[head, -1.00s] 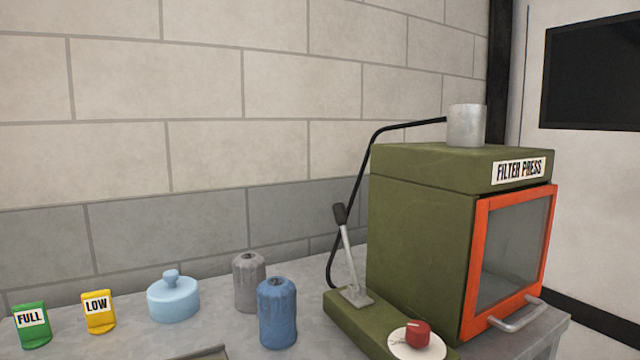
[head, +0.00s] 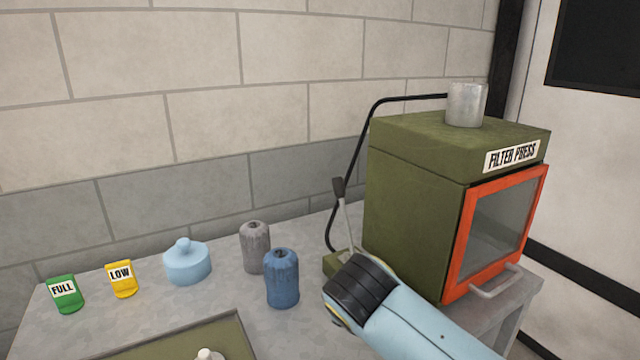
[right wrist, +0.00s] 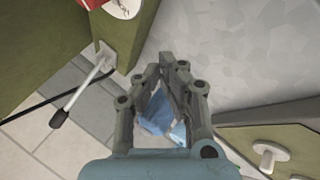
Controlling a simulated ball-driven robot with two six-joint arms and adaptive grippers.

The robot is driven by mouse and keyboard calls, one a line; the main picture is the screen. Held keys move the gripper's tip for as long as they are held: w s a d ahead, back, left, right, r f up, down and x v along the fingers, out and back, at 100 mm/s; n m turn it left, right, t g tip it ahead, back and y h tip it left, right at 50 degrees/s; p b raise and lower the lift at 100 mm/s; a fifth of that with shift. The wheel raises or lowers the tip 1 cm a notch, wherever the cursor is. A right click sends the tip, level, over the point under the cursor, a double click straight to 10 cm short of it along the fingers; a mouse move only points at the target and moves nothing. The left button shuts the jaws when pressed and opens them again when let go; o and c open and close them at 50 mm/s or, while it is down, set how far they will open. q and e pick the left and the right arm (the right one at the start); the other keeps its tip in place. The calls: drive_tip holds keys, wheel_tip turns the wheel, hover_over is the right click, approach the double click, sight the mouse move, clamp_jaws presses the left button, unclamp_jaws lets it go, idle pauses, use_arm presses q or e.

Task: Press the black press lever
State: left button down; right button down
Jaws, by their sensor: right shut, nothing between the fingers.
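The press lever (head: 345,215) stands at the left side of the green filter press (head: 415,185). It has a black grip on a thin metal shaft, tilted a little left; my right arm hides its foot. In the right wrist view the lever (right wrist: 85,90) lies left of my right gripper, with its grip at lower left and its foot on a small metal plate. My right gripper (right wrist: 166,68) is shut and empty, apart from the lever. In the head view the gripper itself is hidden behind my arm. My left gripper is not in view.
A blue canister (head: 282,280) and a grey canister (head: 255,247) stand left of the lever. A light blue lidded pot (head: 187,263), yellow LOW tag (head: 121,279) and green FULL tag (head: 65,294) stand farther left. A tray (head: 240,335) is in front. A red knob (right wrist: 95,3) shows in the wrist view.

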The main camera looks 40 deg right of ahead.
drive_tip(key=w+d+r+n+t+h, duration=0.1)
drive_tip(key=w+d+r+n+h, duration=0.1)
drive_tip(key=w+r, duration=0.4)
drive_tip(key=w+d+r+n+t+h+p, duration=0.1)
drive_tip(key=w+r+n, duration=0.4)
drive_tip(key=w, duration=0.9)
wheel_tip(320, 180, up, 2)
drive_tip(key=d+t+h, duration=0.1)
drive_tip(key=h, duration=0.1)
drive_tip(key=shift+w+h, duration=0.3)
drive_tip(key=shift+w, duration=0.1)
